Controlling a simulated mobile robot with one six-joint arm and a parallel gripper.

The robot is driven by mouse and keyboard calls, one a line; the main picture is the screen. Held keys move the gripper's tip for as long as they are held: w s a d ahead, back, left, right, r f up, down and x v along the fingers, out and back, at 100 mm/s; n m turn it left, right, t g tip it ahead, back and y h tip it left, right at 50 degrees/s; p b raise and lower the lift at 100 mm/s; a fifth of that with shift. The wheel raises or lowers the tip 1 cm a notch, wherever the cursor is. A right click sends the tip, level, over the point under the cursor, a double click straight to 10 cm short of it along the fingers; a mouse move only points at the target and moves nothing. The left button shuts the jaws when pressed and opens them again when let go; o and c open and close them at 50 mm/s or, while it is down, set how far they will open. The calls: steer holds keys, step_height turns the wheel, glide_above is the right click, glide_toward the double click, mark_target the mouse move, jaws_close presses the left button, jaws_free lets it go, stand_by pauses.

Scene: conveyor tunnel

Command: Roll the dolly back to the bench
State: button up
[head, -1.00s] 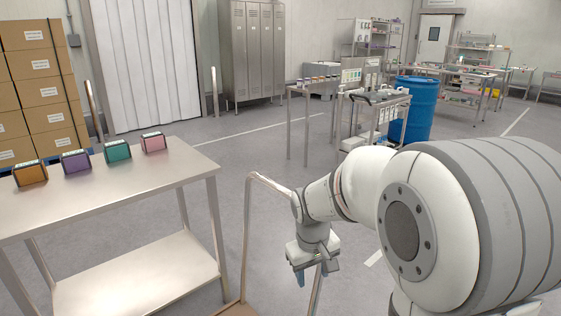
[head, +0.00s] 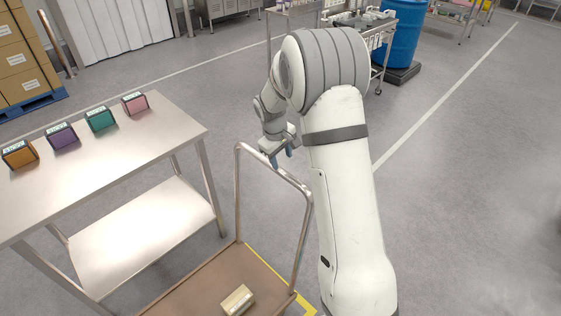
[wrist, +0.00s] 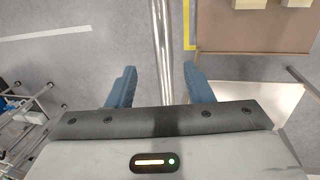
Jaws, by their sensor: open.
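The dolly has a brown deck (head: 205,285) and a metal tube handle (head: 303,235) standing up from it. It stands on the floor right of the steel bench (head: 120,165). My gripper (head: 280,158) is open, with its blue fingers pointing down at the handle's top bar. In the wrist view the bar (wrist: 163,45) runs between the two open fingers (wrist: 160,82), apart from both. I cannot tell how far below the fingertips it lies. The deck (wrist: 260,35) shows at upper right there.
Yellow floor marking (head: 262,262) shows beside the dolly. Several coloured boxes (head: 100,118) stand on the bench. A blue drum (head: 403,35) and a cart (head: 380,45) stand behind. The floor at right is clear.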

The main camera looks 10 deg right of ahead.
mark_target(283, 171)
steer(key=f, duration=0.2)
steer(key=f+p, duration=0.1)
steer(key=f, duration=0.4)
steer(key=shift+w+d, duration=0.3)
steer(key=shift+d, duration=0.05)
steer(key=shift+c, duration=0.4)
steer(key=shift+r, duration=0.1)
jaws_close()
stand_by(0.4)
